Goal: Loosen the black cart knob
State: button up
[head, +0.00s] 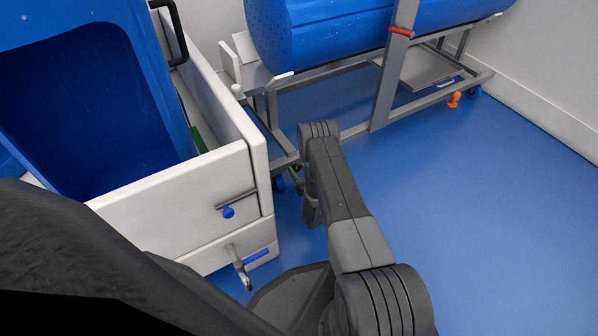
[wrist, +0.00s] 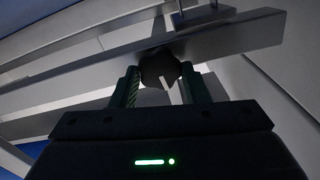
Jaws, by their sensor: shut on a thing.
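The black cart knob (wrist: 160,66) shows in the wrist view, just below a grey metal bar (wrist: 225,38) of the cart. My gripper (wrist: 160,84) is shut on the knob, with one greenish finger on each side of it. In the head view, the knob is hidden behind my arm, and my gripper is mostly hidden too. The metal cart (head: 383,85) stands at the back and carries a large blue tub (head: 340,35) lying across it.
A white carrier (head: 180,205) with another blue tub (head: 150,70) stands at the left, close to my arm. It has a blue knob (head: 228,211) on its front. An orange part (head: 454,100) is low by the cart. The blue floor (head: 480,210) at right is clear.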

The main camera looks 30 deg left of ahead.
jog(key=n, duration=0.5)
jog(key=shift+s, duration=0.1)
jog(key=n, duration=0.4)
jog(key=shift+n, duration=0.3)
jog(key=n, duration=0.4)
jog(key=shift+f+n, duration=0.1)
jog(key=shift+n, duration=0.2)
jog(key=shift+s+f+n, duration=0.1)
jog(key=shift+n, duration=1.9)
jog(key=o, duration=1)
jog(key=shift+a, duration=0.1)
jog(key=shift+c, duration=0.2)
jog(key=p+v, duration=0.4)
jog(key=v, duration=0.9)
jog(key=shift+s+d+p, duration=0.2)
jog(key=shift+d+p, duration=0.15)
jog(key=shift+p, duration=0.05)
